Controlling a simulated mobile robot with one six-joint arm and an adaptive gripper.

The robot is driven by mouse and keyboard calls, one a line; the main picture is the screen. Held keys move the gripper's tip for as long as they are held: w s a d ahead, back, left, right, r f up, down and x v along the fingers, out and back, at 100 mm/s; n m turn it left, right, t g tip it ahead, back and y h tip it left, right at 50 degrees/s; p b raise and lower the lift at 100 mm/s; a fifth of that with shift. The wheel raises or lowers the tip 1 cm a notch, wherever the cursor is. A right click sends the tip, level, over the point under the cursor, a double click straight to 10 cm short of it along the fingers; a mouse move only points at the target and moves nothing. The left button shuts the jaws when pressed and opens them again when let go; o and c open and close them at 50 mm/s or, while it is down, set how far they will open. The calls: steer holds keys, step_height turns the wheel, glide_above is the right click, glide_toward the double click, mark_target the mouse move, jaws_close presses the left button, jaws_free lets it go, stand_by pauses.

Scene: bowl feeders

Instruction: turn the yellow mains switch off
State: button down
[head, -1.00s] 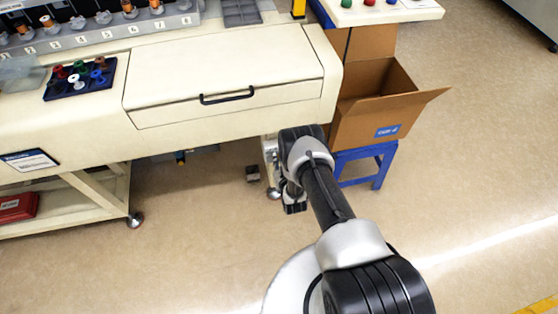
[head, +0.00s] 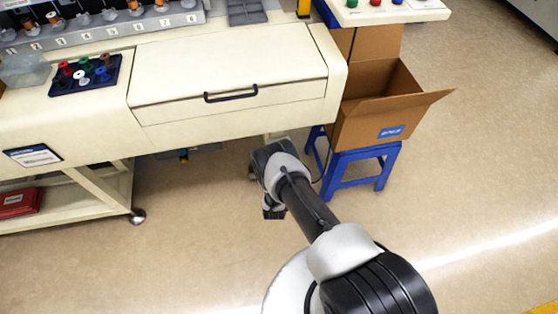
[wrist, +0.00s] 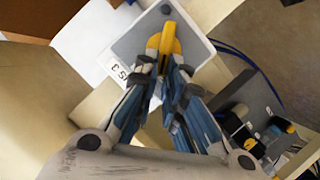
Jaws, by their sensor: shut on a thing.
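In the wrist view, the yellow switch handle (wrist: 171,38) stands out from a light grey box (wrist: 199,55) with a white label beside it. My gripper (wrist: 164,64) has its two blue-grey fingers closed in on the handle, with the fingertips touching its near end. The fingers cover part of the handle, and I cannot tell its exact turn position. In the head view, my arm reaches down in front of the cream bench, and I cannot make out the switch there.
The cream bench (head: 230,65) with a black-handled drawer overhangs just beyond my arm. A cardboard box (head: 375,115) sits on a blue stool (head: 360,165) to the right. Blue cables (wrist: 240,55) and a dark tray-like part (wrist: 245,105) lie right of the fingers.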

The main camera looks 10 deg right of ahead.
steer(key=shift+a+f+n+t+h, duration=0.25)
steer(key=shift+n+h, duration=0.15)
steer(key=shift+n, duration=0.4)
steer(key=shift+a+f+n+t+h, duration=0.15)
steer(key=shift+f+n+h, duration=0.2)
steer(key=shift+n, duration=0.45)
steer(key=shift+a+f+n+t+h, duration=0.2)
steer(key=shift+n+h, duration=0.25)
steer(key=shift+n, duration=0.35)
steer(key=c, duration=1.7)
jaws_free()
steer(key=v, duration=1.2)
steer(key=shift+o, duration=0.2)
